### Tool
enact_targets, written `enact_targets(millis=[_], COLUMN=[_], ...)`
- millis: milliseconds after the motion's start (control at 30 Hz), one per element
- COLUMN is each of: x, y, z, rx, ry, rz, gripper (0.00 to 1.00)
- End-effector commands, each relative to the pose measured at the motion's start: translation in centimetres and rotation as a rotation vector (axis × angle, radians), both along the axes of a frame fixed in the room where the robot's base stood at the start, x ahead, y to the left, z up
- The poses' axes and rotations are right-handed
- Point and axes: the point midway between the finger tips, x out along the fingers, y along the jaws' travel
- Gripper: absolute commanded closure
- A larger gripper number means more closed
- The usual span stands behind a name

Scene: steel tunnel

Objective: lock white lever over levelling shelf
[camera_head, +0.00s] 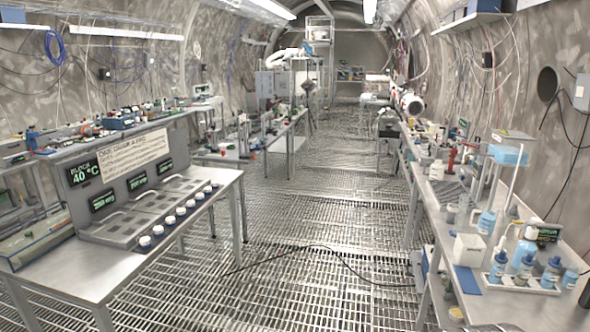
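On the right bench a stand with thin upright rods carries a small raised shelf with a clear, blue-tinted vessel (508,154) near its top. This may be the levelling shelf; I cannot tell for sure. A white lever cannot be made out there at this size, nor whether one is locked. My gripper is not in view.
A left bench (84,276) carries a heating block (150,207). A black cable (345,262) crosses the otherwise open grated aisle (310,215).

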Motion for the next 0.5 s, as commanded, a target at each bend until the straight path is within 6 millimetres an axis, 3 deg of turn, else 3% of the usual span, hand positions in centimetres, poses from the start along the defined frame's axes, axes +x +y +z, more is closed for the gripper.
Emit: enact_targets(millis=[267,500], x=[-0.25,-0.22], y=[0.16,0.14], z=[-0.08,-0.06], rx=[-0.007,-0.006], ry=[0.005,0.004], rz=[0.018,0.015], gripper=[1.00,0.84])
